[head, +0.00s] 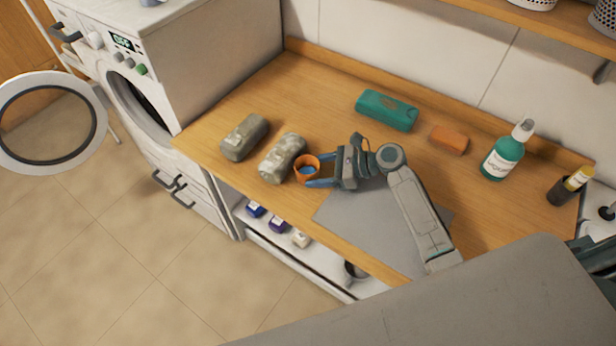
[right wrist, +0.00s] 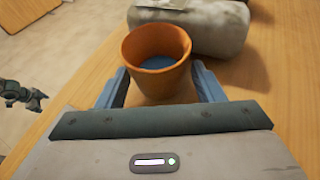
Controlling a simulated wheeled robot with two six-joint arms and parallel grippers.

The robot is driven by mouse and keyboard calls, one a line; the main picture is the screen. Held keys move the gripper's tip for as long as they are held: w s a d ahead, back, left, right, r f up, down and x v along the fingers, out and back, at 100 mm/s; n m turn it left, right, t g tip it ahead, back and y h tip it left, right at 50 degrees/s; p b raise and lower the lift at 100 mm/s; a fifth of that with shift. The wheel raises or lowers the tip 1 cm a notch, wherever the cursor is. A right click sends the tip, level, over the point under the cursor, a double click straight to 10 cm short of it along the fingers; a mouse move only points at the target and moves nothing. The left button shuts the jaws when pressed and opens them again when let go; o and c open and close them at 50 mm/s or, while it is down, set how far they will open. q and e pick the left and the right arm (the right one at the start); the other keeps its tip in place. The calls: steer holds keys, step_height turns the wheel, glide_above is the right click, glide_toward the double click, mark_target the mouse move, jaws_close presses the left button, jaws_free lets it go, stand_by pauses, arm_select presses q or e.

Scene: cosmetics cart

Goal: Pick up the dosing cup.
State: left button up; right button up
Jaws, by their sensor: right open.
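The dosing cup is a small orange cup (head: 305,170) with a blue inside, upright on the wooden counter near its front edge. In the right wrist view the orange cup (right wrist: 158,62) stands between the two blue fingers of my right gripper (right wrist: 158,88). In the head view my right gripper (head: 316,170) reaches it from the right, with its fingertips around the cup's right side. The jaws are open, and I cannot tell whether either finger touches the cup. My left gripper is not in the head view; a small dark gripper part (right wrist: 22,95) shows at the left of the wrist view.
A grey-green mottled bundle (head: 283,158) lies close beside the cup, with another (head: 244,137) further left. A teal case (head: 387,110), an orange block (head: 449,139) and a green pump bottle (head: 503,155) stand further back. A grey mat (head: 345,217) lies under my right arm.

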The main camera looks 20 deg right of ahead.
mark_target(307, 173)
steer(key=shift+b+x, duration=0.65)
steer(key=shift+x, duration=0.6)
steer(key=shift+a+f, duration=0.1)
steer(key=shift+a, duration=0.2)
steer(key=shift+w+a, duration=0.1)
steer(key=c, duration=0.6)
arm_select(q)
step_height(307, 173, down, 3)
steer(key=shift+d+r, duration=0.15)
steer(key=shift+r, duration=0.05)
arm_select(e)
steer(key=shift+c, duration=0.3)
arm_select(q)
steer(key=shift+w, duration=0.2)
steer(key=shift+r, duration=0.25)
arm_select(e)
steer(key=shift+r, duration=0.25)
